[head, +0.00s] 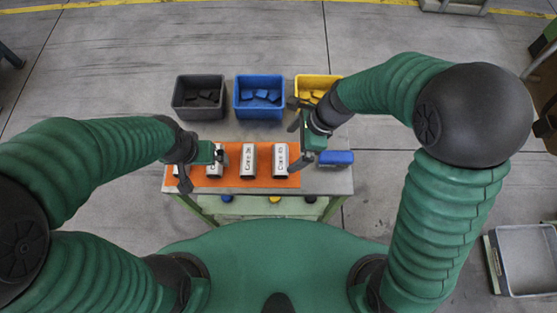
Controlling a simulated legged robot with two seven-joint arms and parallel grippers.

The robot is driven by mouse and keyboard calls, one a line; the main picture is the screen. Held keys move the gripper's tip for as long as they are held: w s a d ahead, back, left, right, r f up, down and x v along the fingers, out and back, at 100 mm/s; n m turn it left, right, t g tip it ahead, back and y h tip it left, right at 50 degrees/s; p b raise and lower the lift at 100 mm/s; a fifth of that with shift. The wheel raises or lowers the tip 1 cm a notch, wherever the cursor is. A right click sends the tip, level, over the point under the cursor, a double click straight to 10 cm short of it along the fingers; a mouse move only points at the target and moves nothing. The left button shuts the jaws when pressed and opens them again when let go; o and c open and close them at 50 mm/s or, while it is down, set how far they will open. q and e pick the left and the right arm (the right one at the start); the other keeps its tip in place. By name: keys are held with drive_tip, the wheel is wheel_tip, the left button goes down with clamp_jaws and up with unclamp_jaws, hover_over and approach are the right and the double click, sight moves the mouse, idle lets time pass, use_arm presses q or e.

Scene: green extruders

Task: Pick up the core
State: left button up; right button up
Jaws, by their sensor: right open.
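Several silver-grey cores with white labels stand in a row on an orange mat (265,182). The rightmost core (280,161) and the one beside it (249,161) show clearly. Another core (214,170) is partly hidden under my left gripper (212,158), which is over the left part of the mat. The picture is too small to show whether its jaws are apart. My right gripper (297,145) is open, just right of the rightmost core and over the mat's right edge. I see nothing in it.
Behind the mat stand a black bin (199,112), a blue bin (258,110) and a yellow bin (307,83), each with pieces inside. My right arm partly covers the yellow bin. A blue block (337,158) lies on the table (341,182) right of the mat.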

sight(280, 158)
drive_tip(key=b+x, duration=0.1)
drive_tip(key=x, duration=0.7)
drive_tip(key=shift+s+a+f, duration=0.15)
drive_tip(key=shift+a, duration=0.05)
drive_tip(key=shift+a+f, duration=0.2)
drive_tip(key=shift+f, duration=0.1)
drive_tip(key=shift+d, duration=0.2)
drive_tip(key=c, duration=0.6)
drive_tip(key=shift+a+r, duration=0.1)
drive_tip(key=c, duration=1.1)
